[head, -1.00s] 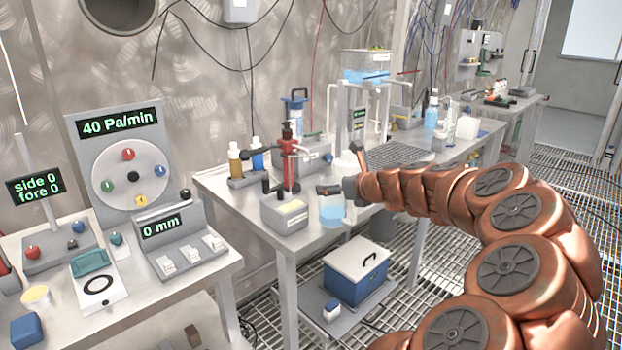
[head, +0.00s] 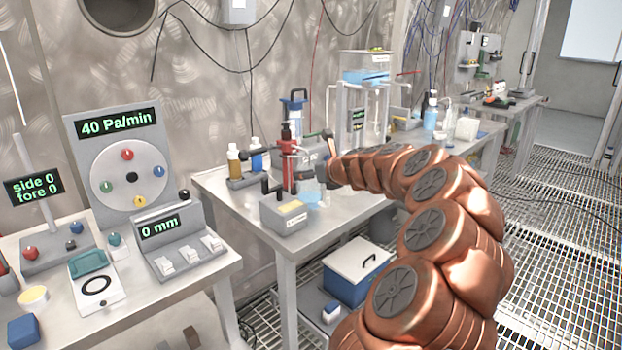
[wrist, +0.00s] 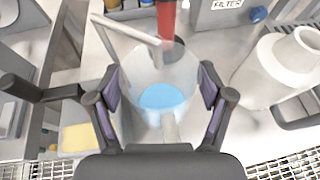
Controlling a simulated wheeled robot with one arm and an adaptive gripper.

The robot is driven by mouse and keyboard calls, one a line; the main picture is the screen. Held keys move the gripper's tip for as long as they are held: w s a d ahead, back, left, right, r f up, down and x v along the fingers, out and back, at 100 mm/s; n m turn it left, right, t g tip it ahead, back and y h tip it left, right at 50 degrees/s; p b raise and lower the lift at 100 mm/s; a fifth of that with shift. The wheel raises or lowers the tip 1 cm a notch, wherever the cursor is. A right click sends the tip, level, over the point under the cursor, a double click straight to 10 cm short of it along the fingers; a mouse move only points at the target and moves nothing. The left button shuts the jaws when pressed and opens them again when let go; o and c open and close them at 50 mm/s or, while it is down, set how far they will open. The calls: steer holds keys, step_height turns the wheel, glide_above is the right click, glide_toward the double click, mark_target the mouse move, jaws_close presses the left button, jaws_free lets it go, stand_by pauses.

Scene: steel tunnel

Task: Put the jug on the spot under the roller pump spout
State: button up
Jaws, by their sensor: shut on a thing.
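The jug (wrist: 150,70) is clear with blue liquid in it. In the wrist view my gripper (wrist: 160,92) is shut on it, one finger on each side. In the head view the jug (head: 312,196) is partly hidden by my gripper (head: 322,170), near the front edge of the middle bench. A thin grey tube (wrist: 122,30), seemingly the spout, reaches over the jug's far rim in the wrist view. A red upright (head: 287,160) stands just behind, beside a grey box (head: 284,215) with a yellow label. I cannot make out the spot, nor whether the jug touches the bench.
A white bottle (wrist: 280,68) stands close on the right in the wrist view. Yellow (head: 234,160) and blue (head: 257,155) bottles stand at the bench's left. A clear water tank (head: 364,75) is behind. A blue box (head: 350,285) sits below the bench.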

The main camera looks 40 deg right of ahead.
steer(key=shift+f, duration=0.75)
steer(key=shift+f, duration=0.1)
steer(key=o, duration=1.6)
steer(key=shift+c, duration=0.2)
steer(key=shift+s, duration=0.1)
steer(key=v, duration=1.2)
steer(key=shift+p, duration=0.45)
